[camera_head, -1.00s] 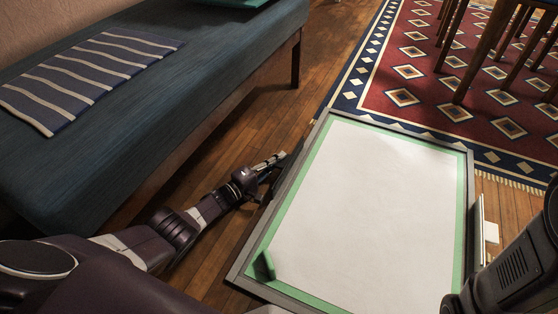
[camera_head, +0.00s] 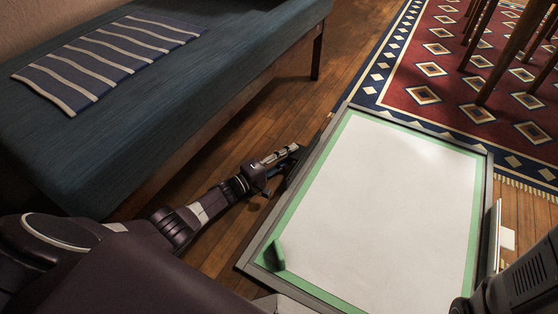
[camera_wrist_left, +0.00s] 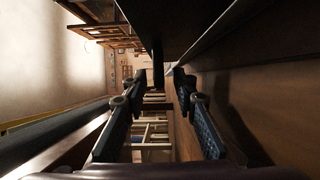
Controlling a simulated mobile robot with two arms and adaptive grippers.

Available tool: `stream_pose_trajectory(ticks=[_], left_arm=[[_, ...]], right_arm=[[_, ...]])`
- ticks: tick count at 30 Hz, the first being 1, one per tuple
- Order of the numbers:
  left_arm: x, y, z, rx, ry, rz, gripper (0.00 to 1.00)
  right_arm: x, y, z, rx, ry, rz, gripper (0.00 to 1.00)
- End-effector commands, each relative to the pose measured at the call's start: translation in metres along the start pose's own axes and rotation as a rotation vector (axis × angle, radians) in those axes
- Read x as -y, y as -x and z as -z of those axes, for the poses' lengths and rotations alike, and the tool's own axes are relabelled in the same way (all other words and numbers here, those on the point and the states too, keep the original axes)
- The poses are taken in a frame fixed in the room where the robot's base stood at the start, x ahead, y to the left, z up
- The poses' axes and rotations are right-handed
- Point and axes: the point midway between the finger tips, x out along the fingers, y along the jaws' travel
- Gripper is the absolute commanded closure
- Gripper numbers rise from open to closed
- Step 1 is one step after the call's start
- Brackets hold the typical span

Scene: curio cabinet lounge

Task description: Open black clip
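A white board (camera_head: 390,205) with a green border and a grey frame fills the middle of the head view. My left gripper (camera_head: 292,160) is just beside the frame's left edge in the head view. In the left wrist view my left gripper (camera_wrist_left: 157,88) is open, one finger on each side of a gap. A dark upright piece (camera_wrist_left: 158,65) hangs from a dark slab and shows in that gap, farther on; it may be the black clip, but I cannot tell for sure. The fingers do not visibly grip it. My right gripper is out of view.
A blue bench (camera_head: 150,95) with a striped cloth (camera_head: 105,55) is at the left. A small green piece (camera_head: 275,255) is at the board's near-left corner. A patterned rug (camera_head: 455,75) with wooden legs is at the back right. Bare floor (camera_head: 235,150) lies between bench and board.

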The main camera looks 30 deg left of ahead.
Motion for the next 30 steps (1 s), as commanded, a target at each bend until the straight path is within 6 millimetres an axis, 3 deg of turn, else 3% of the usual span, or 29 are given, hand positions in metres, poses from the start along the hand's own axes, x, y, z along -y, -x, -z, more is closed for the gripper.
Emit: stream_pose_trajectory(ticks=[12,30], left_arm=[[0.0,0.048,0.0,0.001,0.0,0.001,0.74],[0.0,0.052,-0.001,0.001,0.0,0.0,0.74]], right_arm=[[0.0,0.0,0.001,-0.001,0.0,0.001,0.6],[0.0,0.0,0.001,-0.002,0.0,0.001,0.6]])
